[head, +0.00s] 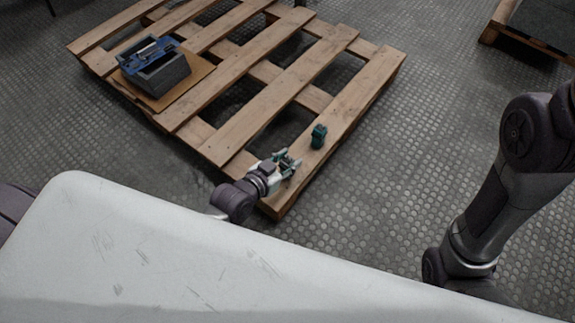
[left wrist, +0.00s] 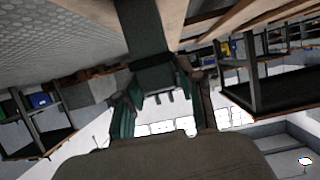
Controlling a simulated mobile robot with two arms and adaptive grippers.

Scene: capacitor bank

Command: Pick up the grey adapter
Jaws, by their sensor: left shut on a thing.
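My left gripper (head: 288,164) is low over the near corner of the wooden pallet in the head view. It is shut on a dark grey-green piece with small prongs, which I take to be the grey adapter; it also shows between the fingers in the left wrist view (left wrist: 152,80). In the head view the held piece is too small to make out clearly. A separate dark teal block (head: 319,136) stands upright on the pallet's edge board, just beyond the gripper and apart from it. My right gripper is out of view.
The slatted wooden pallet (head: 262,98) lies on a studded grey floor. At its far left, a grey open box (head: 163,79) with a blue part (head: 143,54) sits on a cardboard sheet (head: 196,72). Another pallet (head: 527,46) is at the top right. Floor between the pallets is clear.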

